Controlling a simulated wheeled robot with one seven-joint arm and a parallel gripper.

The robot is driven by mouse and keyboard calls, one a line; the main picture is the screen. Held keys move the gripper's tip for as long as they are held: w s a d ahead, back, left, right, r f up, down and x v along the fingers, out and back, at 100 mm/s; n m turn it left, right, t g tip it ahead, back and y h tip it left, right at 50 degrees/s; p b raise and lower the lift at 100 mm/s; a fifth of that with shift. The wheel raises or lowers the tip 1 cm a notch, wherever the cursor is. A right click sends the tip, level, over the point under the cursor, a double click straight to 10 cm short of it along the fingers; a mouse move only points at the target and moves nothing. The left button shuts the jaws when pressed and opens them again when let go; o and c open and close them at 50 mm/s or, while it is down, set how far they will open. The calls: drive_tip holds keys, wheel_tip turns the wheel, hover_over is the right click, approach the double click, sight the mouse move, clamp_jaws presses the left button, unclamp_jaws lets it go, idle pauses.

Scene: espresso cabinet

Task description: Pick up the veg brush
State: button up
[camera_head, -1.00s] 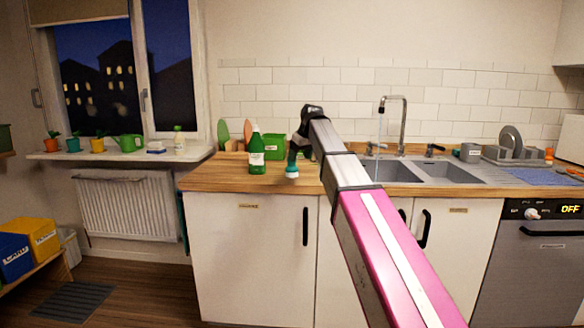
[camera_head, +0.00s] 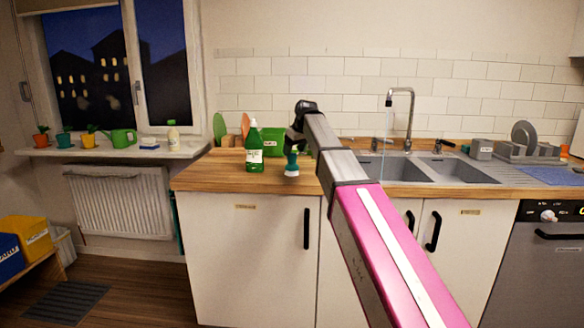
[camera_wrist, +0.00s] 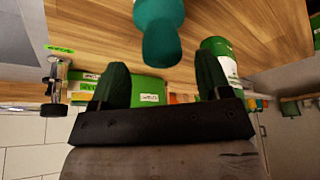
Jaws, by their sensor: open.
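The veg brush (camera_head: 291,166) is teal with a pale base and stands upright on the wooden counter (camera_head: 225,176), right of a green bottle. In the wrist view the teal handle of the brush (camera_wrist: 160,45) points toward my gripper (camera_wrist: 161,62), its end lined up with the gap between the two dark fingers. The fingers are open, with nothing gripped. In the head view my gripper (camera_head: 293,143) is just above the brush and partly hides its top; I cannot tell whether they touch.
A green box (camera_head: 272,141) is behind. The sink (camera_head: 455,170) and tap (camera_head: 408,105) are to the right. The counter's left front is clear.

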sight(291, 160)
drive_tip(key=shift+x, duration=2.65)
drive_tip(key=c, duration=1)
